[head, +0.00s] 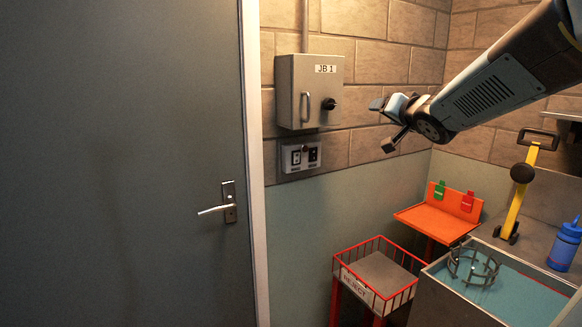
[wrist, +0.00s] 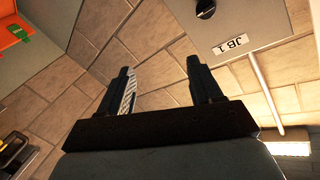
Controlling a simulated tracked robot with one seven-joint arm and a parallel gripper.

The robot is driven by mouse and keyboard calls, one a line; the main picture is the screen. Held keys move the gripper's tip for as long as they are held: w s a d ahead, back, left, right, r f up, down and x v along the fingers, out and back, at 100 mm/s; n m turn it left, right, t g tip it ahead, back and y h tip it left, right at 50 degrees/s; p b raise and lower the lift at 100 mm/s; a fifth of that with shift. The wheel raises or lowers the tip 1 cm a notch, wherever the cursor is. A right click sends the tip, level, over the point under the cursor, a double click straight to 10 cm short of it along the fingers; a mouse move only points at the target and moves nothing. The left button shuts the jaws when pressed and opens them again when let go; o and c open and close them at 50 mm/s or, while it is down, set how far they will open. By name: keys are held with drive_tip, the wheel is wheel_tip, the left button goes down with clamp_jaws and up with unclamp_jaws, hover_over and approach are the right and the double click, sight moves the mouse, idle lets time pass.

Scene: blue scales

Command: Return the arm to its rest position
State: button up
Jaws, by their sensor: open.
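My arm reaches in from the upper right in the head view. My gripper (head: 385,124) is in the air in front of the brick wall, to the right of and a little below the JB 1 box's middle. In the wrist view my gripper (wrist: 157,82) shows two dark fingers set wide apart, with nothing between them but brick wall behind. The gripper is open, empty and touches nothing that I can see.
A grey box marked JB 1 (head: 296,90) hangs on the wall above a switch plate (head: 302,157). A grey door (head: 120,160) fills the left. Below are a red REJECT basket (head: 343,262), an orange shelf (head: 436,224), a tank (head: 530,303), a yellow-handled tool (head: 515,207) and a blue bottle (head: 564,247).

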drive_tip(key=s+a+f+n+g, duration=0.1)
drive_tip(key=s+f+g, duration=0.2)
drive_tip(key=s, duration=0.6)
drive_tip(key=s+a+f+n+g+h, duration=0.1)
drive_tip(key=s+f+n+g, duration=0.1)
drive_tip(key=s+f+g, duration=0.2)
drive_tip(key=s+f+n+g, duration=0.1)
drive_tip(key=s+f+g, duration=0.3)
drive_tip(key=s, duration=1.2)
wheel_tip(320, 180, down, 4)
drive_tip(key=shift+a+r+n+h, duration=0.1)
drive_tip(key=shift+a+n+h, duration=0.2)
drive_tip(key=shift+a+h, duration=0.1)
drive_tip(key=shift+c, duration=0.4)
